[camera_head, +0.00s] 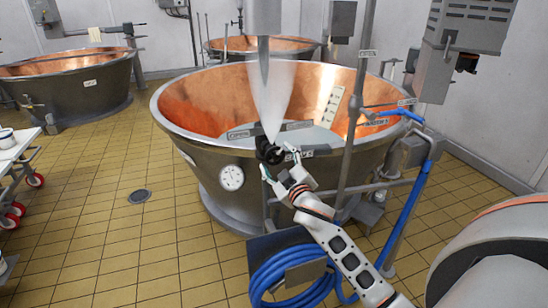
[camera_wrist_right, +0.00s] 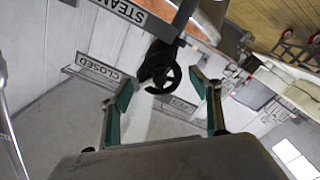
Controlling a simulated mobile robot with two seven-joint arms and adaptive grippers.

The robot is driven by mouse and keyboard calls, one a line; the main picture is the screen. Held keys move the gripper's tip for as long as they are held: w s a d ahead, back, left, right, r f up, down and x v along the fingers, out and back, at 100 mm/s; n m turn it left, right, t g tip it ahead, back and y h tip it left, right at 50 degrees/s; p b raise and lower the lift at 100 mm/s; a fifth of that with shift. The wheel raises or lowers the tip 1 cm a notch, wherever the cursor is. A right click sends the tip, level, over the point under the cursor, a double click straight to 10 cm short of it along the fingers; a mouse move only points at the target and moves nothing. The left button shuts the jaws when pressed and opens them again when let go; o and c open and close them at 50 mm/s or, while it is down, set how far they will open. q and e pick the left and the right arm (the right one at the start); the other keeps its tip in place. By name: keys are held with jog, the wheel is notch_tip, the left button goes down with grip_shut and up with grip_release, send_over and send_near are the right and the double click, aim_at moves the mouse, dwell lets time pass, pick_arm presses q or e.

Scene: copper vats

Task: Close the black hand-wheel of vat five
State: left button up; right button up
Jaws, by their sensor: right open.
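The black hand-wheel (camera_head: 270,151) sits at the near rim of the large copper-lined vat (camera_head: 185,135) in the middle of the head view. In the right wrist view the hand-wheel (camera_wrist_right: 176,76) is a dark spoked ring on a black valve body. My right gripper (camera_head: 279,166) reaches the wheel from below and right. In the wrist view its two green-padded fingers are spread, one on each side of the wheel, with a visible gap to it. Whether a fingertip touches cannot be told. My left gripper is out of view.
Signs by the valve read STEAM (camera_wrist_right: 121,10) and CLOSED (camera_wrist_right: 100,70). A white plume (camera_head: 284,92) hangs over the vat beneath a vertical pipe. A round gauge (camera_head: 231,177), an upright pole (camera_head: 355,130) and a coiled blue hose (camera_head: 285,272) are close by.

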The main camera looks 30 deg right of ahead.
jog(key=shift+x, duration=1)
jog(key=shift+c, duration=0.5)
jog(key=c, duration=1)
jog(key=m+p, duration=0.3)
jog(key=shift+r+m, duration=0.25)
jog(key=shift+m, duration=0.05)
jog(key=shift+f+m+p, duration=0.15)
jog(key=shift+m+p, duration=0.3)
jog(key=shift+m, duration=0.05)
jog(key=o, duration=1.1)
jog(key=shift+f, duration=0.1)
